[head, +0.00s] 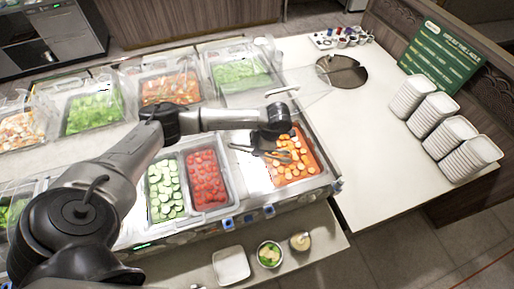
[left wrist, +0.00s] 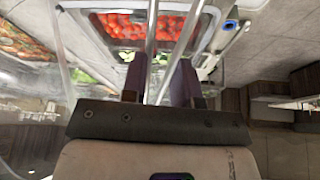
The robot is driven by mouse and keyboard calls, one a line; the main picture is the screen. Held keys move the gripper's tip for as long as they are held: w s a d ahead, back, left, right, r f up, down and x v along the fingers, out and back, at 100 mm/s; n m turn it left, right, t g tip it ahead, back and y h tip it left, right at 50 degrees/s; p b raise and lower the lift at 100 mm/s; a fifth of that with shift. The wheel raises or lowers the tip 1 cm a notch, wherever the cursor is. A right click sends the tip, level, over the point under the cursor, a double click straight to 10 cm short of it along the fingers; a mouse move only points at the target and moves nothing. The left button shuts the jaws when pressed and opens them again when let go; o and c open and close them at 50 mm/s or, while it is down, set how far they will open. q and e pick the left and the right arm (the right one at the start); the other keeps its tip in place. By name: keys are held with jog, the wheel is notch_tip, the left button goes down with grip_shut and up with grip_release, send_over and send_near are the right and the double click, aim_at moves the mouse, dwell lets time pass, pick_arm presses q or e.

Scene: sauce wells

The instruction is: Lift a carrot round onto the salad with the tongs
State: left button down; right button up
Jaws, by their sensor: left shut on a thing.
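My left gripper (head: 262,140) is over the left edge of the carrot tray (head: 322,171) in the head view. It is shut on the metal tongs (head: 279,155), whose tips reach over the carrot rounds (head: 300,165). In the left wrist view, the tongs' two bright arms (left wrist: 152,45) run up from between the dark fingers (left wrist: 158,82). I cannot tell whether a round is between the tips. The salad (head: 269,254) is a small bowl with greens on the front shelf. My right gripper is not in view.
Cucumber (head: 165,190) and tomato (head: 207,180) trays lie left of the carrots. Clear covers (head: 300,88) stand over the back trays. A white plate (head: 231,265) and a sauce bowl (head: 299,242) flank the salad. Stacked white dishes (head: 462,148) stand on the mostly clear right counter.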

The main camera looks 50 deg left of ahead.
pick_arm(q)
jog(key=d+r+m+t+h, duration=0.1)
jog(key=d+r+m+t, duration=0.3)
jog(key=d+r+m, duration=0.6)
jog(key=s+d+r+m+t+h, duration=0.1)
jog(key=d+r+m+t, duration=0.3)
jog(key=d+r+m, duration=0.6)
notch_tip(320, 180, up, 4)
jog(key=m+h, duration=0.1)
jog(key=m, duration=0.9)
jog(key=shift+r, duration=0.15)
jog(key=shift+s+d, duration=0.1)
